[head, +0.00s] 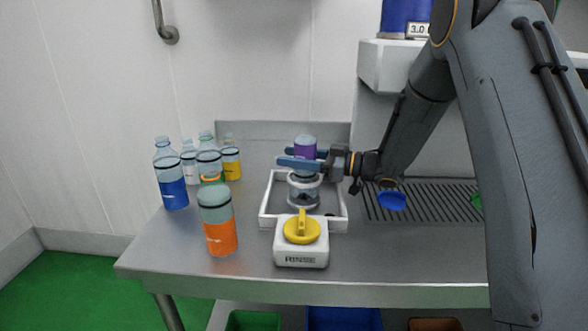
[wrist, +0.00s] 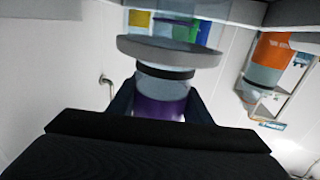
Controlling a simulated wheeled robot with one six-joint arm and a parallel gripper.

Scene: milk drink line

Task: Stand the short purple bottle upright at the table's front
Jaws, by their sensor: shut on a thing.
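The short purple bottle (head: 305,151) is held upside down, its purple part on top and its clear part below. My gripper (head: 302,161) is shut on it from the right. In the wrist view, which is turned over, the purple band (wrist: 158,107) lies between the fingers (wrist: 160,105). The bottle's mouth end is at a grey ring (wrist: 165,50) on a clear cup-like fixture (head: 304,196) in a white tray; I cannot tell whether they touch. The table's front (head: 230,279) is bare along its edge.
A white RINSE box (head: 301,257) with a yellow knob (head: 302,231) stands before the tray (head: 265,209). An orange bottle (head: 220,238), blue bottle (head: 173,193), yellow bottle (head: 231,168) and others stand left. A grate (head: 430,205) lies right. Front-left table is clear.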

